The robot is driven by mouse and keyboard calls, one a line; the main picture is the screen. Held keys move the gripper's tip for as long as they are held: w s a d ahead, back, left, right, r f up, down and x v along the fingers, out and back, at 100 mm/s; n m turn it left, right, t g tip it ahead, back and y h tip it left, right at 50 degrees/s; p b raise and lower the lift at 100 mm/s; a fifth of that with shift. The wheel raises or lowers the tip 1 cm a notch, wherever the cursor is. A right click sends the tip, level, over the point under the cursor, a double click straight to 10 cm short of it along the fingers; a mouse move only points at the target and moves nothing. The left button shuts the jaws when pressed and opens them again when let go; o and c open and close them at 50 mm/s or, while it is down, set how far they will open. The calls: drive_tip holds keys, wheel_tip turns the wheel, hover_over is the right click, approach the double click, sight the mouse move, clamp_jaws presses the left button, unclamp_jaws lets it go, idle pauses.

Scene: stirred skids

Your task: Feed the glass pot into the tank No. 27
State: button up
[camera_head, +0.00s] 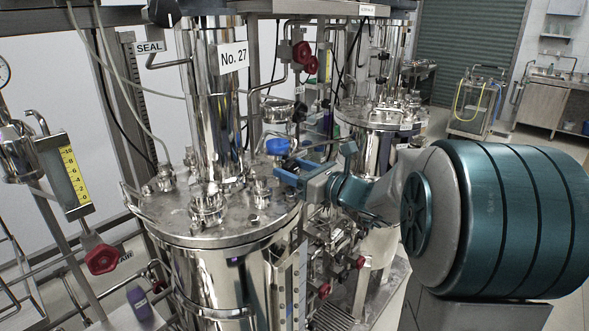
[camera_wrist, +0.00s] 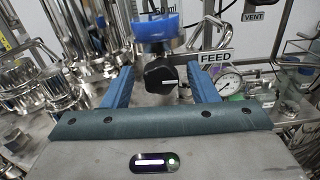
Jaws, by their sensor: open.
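Tank No. 27 (camera_head: 218,262) is the shiny steel vessel at the left of the head view, with its sign (camera_head: 233,56) on the tall column above its lid. A blue collar or cap (camera_head: 277,146) stands over the lid's right side. In the wrist view, this blue part (camera_wrist: 155,28) has clear, marked glass above it, apparently the glass pot (camera_wrist: 163,10), mostly cut off by the top edge. My gripper (camera_head: 288,170) is beside it at the lid's right edge. In the wrist view its fingers (camera_wrist: 160,78) are apart, with a black valve body between or beyond them; contact cannot be told.
A FEED sign (camera_wrist: 215,58) and a pressure gauge (camera_wrist: 229,80) are close to the right finger. Red handwheels (camera_head: 302,53) and pipes crowd the space behind the tank. A second steel tank (camera_head: 372,150) stands behind my arm. Free floor shows at the far right.

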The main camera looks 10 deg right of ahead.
drive_tip(key=c, duration=1)
drive_tip(key=n+b, duration=0.1)
drive_tip(key=b, duration=0.2)
drive_tip(key=shift+f+n, duration=0.3)
drive_tip(key=shift+f, duration=0.05)
drive_tip(key=n+b, duration=0.2)
drive_tip(key=b, duration=0.1)
drive_tip(key=shift+r+n+b, duration=0.25)
drive_tip(key=shift+n+b, duration=0.35)
drive_tip(key=shift+b, duration=0.35)
drive_tip(key=o, duration=1)
drive_tip(key=b+v, duration=0.1)
drive_tip(key=v, duration=1.3)
